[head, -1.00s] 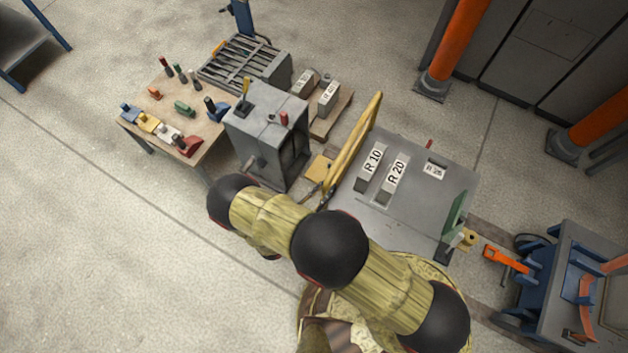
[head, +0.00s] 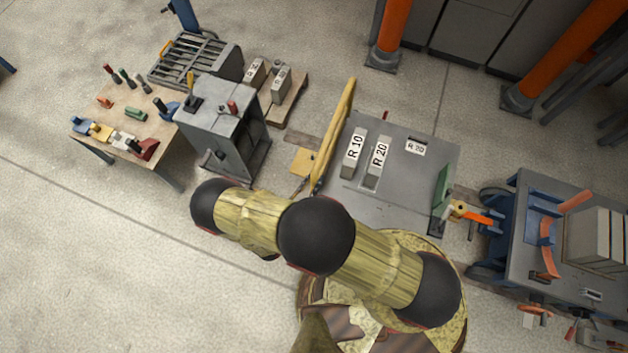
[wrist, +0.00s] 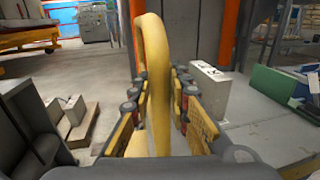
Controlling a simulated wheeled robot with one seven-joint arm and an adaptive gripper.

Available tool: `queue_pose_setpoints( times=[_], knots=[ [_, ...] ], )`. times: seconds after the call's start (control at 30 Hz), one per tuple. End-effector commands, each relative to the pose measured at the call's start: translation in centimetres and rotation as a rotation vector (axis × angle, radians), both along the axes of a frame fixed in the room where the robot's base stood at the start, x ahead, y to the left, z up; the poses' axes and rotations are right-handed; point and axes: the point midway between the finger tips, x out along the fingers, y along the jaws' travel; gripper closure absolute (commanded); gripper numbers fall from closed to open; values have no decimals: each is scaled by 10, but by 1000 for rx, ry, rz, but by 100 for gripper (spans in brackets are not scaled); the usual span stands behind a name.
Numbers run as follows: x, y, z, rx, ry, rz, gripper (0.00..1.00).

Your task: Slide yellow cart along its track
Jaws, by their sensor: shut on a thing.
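The yellow cart shows in the head view as a tall yellow hoop handle (head: 336,125) at the left edge of a grey plate (head: 405,177). A small yellow plate (head: 304,161) sits at the hoop's foot. The grey plate carries blocks marked R 10 (head: 352,163) and R 20 (head: 376,165). My gripper (wrist: 160,105) is shut around the yellow hoop (wrist: 153,70), with a finger on each side. In the head view the fingers are small and partly hidden near the hoop's lower end. A strip of dark track (head: 299,140) shows left of the hoop.
A grey cabinet (head: 215,125) stands left of the cart, with a tool table (head: 100,130) beyond it. A blue trolley (head: 520,240) with orange clamps stands close at the right. Orange posts (head: 391,25) rise behind. Bare floor (head: 70,240) lies at the lower left.

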Motion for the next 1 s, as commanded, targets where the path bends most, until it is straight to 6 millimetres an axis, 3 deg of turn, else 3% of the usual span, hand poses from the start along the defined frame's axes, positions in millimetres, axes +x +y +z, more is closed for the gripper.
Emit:
queue_pose_setpoints(
  times=[0.37,0.4,0.7,1.0],
  knots=[
    [-1,-1,0,-1,1,-1,100],
    [-1,-1,0,-1,1,-1,81],
    [0,0,0,0,0,-1,64],
    [-1,0,0,0,0,0,64]
  ],
)
